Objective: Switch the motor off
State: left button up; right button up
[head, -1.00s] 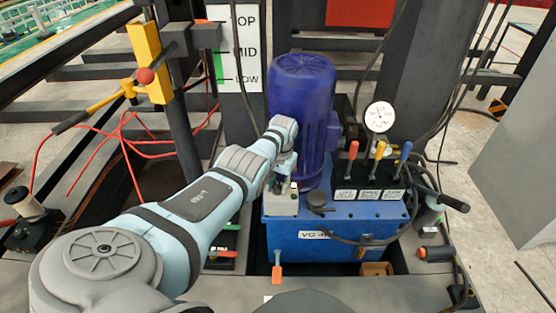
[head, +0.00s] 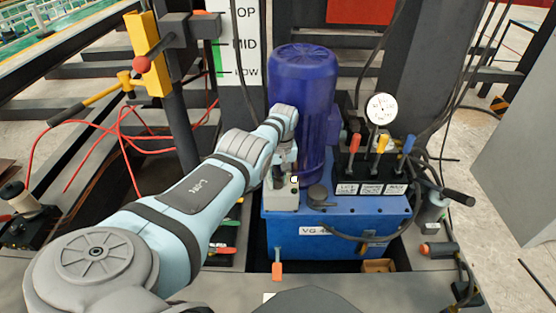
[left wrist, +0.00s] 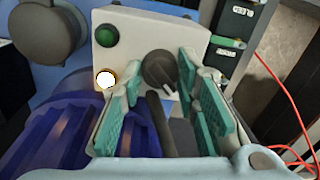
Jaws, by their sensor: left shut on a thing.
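The blue-purple motor (head: 302,95) stands upright on the blue power unit (head: 300,240). A pale control box (head: 281,199) sits at its front left. In the left wrist view the box face (left wrist: 130,35) carries a green button (left wrist: 106,35), a lit white lamp (left wrist: 105,78) with an amber rim and a dark rotary knob (left wrist: 158,66) with a pale pointer mark. My left gripper (left wrist: 161,78) has its teal-padded fingers on both sides of the knob and is shut on it. In the head view my left gripper (head: 284,166) hides the knob. My right gripper is not in view.
A lever bank (head: 374,165) with red, yellow and blue handles and a round gauge (head: 381,109) stand right of the motor. Red cables (head: 125,140) hang at the left near a yellow lever post (head: 146,55). An orange-handled item (head: 277,268) is at the front.

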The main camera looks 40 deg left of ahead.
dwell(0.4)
pick_arm(q)
jog(key=o, duration=1.2)
jog(key=shift+c, duration=0.2)
notch_tip(320, 180, up, 12)
jog(key=shift+w+d, duration=0.2)
jog(key=shift+w, duration=0.1)
